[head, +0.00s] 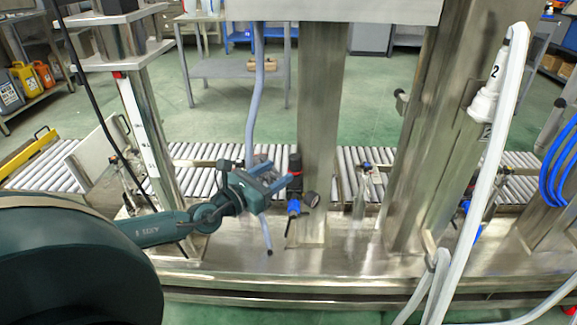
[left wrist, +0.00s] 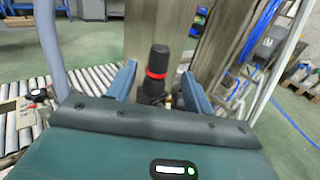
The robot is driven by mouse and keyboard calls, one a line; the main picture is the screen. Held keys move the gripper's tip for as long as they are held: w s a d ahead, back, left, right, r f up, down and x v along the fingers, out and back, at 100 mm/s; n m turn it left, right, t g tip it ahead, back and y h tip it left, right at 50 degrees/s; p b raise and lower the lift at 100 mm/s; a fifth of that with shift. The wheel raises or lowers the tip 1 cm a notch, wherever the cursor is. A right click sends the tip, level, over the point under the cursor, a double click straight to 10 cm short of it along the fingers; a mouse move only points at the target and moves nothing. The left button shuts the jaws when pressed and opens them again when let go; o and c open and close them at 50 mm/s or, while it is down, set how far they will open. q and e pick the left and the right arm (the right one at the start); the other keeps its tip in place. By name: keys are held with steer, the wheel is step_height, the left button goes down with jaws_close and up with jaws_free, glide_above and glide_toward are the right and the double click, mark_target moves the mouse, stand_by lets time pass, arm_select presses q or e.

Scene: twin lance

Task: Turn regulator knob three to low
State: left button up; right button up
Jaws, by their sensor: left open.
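A regulator with a black knob (head: 295,162) and a red ring below it stands in front of a steel post. A round gauge (head: 311,199) and a blue part sit lower on it. My left gripper (head: 276,174) is open just left of the knob in the head view. In the left wrist view the black knob (left wrist: 158,58) and its red ring stand between the two spread blue-grey fingers, with a visible space on each side. I cannot read a number or setting on the knob. My right gripper is not in view.
A steel post (head: 317,110) rises right behind the regulator. A grey-blue hose (head: 251,100) hangs beside my left gripper. A roller conveyor (head: 210,153) runs behind. A white hose marked 2 (head: 486,105) hangs at the right along a wide steel column (head: 440,120).

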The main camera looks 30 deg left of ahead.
mark_target(291, 163)
arm_select(q)
steer(key=shift+w+d, duration=0.25)
steer(key=shift+w, duration=1.1)
steer(key=shift+w+d, duration=0.2)
steer(key=shift+w, duration=1.1)
steer(key=c, duration=1)
steer(key=shift+r+p, duration=0.1)
steer(key=shift+p, duration=0.25)
